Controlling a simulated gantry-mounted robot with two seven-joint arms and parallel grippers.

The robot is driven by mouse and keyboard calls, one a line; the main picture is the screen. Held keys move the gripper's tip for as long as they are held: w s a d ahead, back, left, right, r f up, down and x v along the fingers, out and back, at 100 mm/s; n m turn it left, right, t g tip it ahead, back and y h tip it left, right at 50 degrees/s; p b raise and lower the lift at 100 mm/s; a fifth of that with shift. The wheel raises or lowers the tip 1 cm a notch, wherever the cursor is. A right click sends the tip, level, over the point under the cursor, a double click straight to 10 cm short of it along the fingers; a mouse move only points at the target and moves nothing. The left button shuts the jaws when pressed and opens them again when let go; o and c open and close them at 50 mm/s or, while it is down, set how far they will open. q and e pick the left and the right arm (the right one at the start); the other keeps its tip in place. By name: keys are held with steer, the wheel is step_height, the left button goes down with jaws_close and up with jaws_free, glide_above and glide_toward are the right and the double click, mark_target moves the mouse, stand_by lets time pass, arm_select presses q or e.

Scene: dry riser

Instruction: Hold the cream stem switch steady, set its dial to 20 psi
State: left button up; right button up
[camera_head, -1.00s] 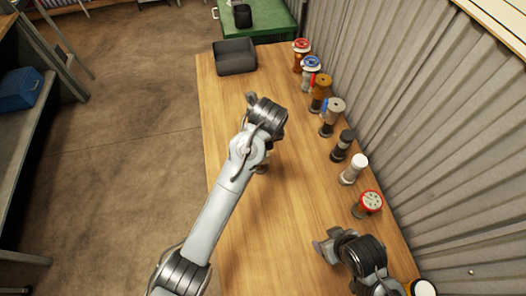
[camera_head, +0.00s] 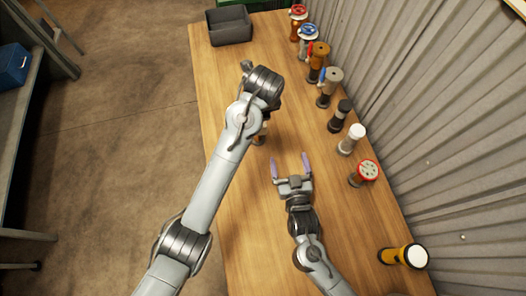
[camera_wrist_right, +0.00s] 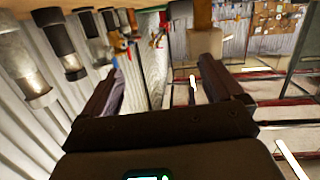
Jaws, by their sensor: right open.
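My right gripper (camera_head: 291,166) is open and empty over the middle of the table, its pale purple fingers pointing away from me. My left arm reaches across the left side of the table; its wrist (camera_head: 264,88) hides its fingers. A small pale and dark upright thing (camera_head: 260,134) shows beside the left forearm, mostly hidden; it may be the cream stem switch, but I cannot tell. No 20 psi mark is readable. In the right wrist view, a tan and grey upright thing (camera_wrist_right: 203,40) shows beyond and between the open fingers.
Along the corrugated wall stand a red-rimmed dial fitting (camera_head: 367,171), a white-capped one (camera_head: 353,138), a black one (camera_head: 341,115) and several valves. A dark bin (camera_head: 230,26) sits at the far end.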

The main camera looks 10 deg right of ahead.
steer(key=w+a+r+t, duration=0.1)
steer(key=w+a+r, duration=0.1)
steer(key=w+a, duration=0.35)
steer(key=shift+t+y, duration=0.3)
steer(key=w, duration=0.7)
steer(key=w+a+r, duration=0.1)
steer(key=w, duration=0.2)
steer(key=shift+w, duration=0.3)
steer(key=c, duration=1.4)
